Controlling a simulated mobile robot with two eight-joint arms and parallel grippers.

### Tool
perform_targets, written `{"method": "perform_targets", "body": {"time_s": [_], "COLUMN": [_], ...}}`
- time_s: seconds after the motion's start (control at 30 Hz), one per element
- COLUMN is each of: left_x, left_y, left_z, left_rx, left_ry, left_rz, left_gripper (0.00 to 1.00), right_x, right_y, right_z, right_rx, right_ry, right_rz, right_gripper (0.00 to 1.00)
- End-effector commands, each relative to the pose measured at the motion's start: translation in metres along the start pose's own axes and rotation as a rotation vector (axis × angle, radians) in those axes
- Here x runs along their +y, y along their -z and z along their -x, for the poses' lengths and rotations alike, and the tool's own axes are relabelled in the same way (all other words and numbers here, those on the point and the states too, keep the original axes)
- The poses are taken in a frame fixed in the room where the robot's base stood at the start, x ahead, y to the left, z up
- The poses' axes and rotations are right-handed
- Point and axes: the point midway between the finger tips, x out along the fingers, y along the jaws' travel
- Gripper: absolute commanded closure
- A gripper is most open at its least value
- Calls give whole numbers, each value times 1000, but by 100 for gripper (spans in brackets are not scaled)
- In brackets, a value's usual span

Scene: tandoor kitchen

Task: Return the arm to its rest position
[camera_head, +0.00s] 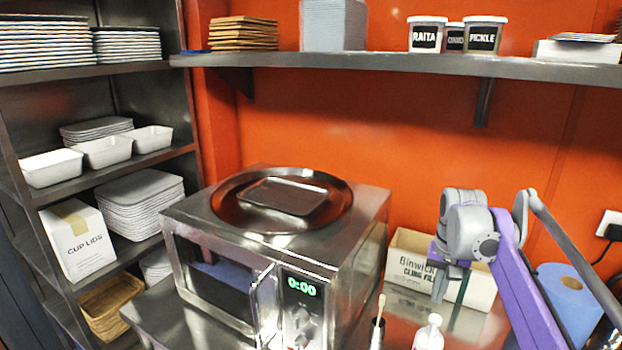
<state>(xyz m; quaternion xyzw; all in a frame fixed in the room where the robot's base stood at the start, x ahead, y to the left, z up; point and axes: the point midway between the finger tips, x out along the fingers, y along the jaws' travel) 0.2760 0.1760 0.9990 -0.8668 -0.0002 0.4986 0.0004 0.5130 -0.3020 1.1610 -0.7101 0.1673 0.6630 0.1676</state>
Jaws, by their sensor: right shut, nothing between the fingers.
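My right arm (520,275), purple and grey, comes in from the lower right and bends at a grey joint. My right gripper (450,285) points down in front of the cling film box (408,252), covering part of its front. The gripper is shut and holds nothing. It is to the right of the microwave (335,268) and apart from it. My left gripper is not in view.
A round steel tray (228,212) sits on the microwave. A white bottle (429,335) and a brush (381,310) stand below the gripper. A blue roll (572,300) is behind my arm. A wall shelf (400,66) runs above; a rack (70,190) stands left.

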Motion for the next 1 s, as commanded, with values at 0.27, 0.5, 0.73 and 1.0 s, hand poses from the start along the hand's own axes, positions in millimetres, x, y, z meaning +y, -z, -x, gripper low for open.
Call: {"method": "perform_targets", "body": {"time_s": [0.27, 0.5, 0.73, 1.0], "left_x": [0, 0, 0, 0], "left_y": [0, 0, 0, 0], "left_z": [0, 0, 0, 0], "left_rx": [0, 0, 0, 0], "left_ry": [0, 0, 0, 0], "left_rz": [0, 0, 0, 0], "left_gripper": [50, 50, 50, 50], "right_x": [-16, -12, -3, 1], "right_y": [-101, -195, -260, -278], "right_z": [-23, -74, -127, -145], "right_rx": [164, 308, 415, 451], "right_ry": [47, 87, 117, 126], "right_rz": [179, 330, 435, 467], "right_gripper": [100, 100, 100, 100]}}
